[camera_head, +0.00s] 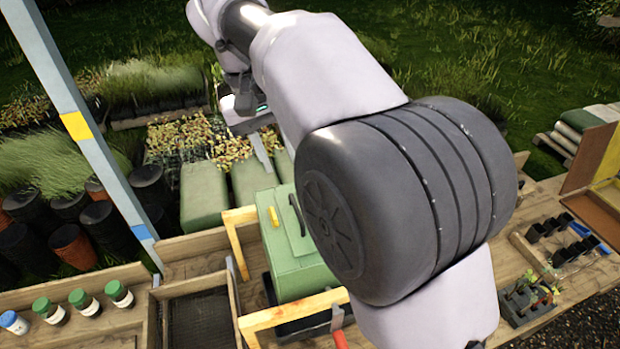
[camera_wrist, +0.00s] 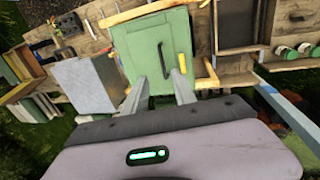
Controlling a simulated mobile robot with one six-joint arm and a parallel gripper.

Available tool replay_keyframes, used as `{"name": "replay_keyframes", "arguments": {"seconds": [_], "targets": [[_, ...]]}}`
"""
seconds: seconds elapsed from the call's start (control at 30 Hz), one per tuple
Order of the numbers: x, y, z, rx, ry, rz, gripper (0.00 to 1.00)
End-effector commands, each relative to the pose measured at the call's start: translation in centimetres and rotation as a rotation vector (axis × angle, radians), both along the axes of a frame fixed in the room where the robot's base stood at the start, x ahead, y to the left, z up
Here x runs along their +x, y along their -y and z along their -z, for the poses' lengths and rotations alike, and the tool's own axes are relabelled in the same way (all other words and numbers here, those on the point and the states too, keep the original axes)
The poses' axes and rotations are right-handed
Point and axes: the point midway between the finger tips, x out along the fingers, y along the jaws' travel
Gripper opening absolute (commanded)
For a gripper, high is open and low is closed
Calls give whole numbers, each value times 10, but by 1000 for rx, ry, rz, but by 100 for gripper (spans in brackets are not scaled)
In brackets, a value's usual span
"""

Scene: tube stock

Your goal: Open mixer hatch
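The mixer is a green box (camera_head: 305,270) on the wooden bench, partly hidden by my arm in the head view. Its green hatch (camera_wrist: 145,40) looks closed in the wrist view and carries a black bar handle (camera_wrist: 162,55). A yellow piece (camera_wrist: 182,63) sits beside the handle; it also shows in the head view (camera_head: 273,216). My gripper (camera_wrist: 159,76) is open and empty, its two grey fingers pointing at the hatch with the handle between them in the picture. In the head view the gripper (camera_head: 267,158) is beyond the mixer, apart from the handle.
Wooden frame posts (camera_head: 237,250) stand beside the mixer. A mesh-bottomed tray (camera_head: 200,320) and several green-capped jars (camera_head: 81,300) are at left. Seedling pots (camera_head: 560,225) are at right. A red-handled tool (camera_head: 340,338) lies in front. Green sacks (camera_head: 205,195) lie behind.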

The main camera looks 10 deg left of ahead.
Motion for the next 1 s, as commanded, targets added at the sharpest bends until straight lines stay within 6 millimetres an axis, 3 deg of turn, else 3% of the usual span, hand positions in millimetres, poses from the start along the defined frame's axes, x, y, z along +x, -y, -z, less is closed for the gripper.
{"name": "replay_keyframes", "arguments": {"seconds": [0.2, 0.5, 0.7, 1.0], "targets": [[4, 12, 61, -1, -3, 4, 32], [11, 25, 134, 1, -2, 3, 32], [13, 29, 158, 2, -1, 4, 32], [14, 30, 161, 3, 0, 4, 32]]}}
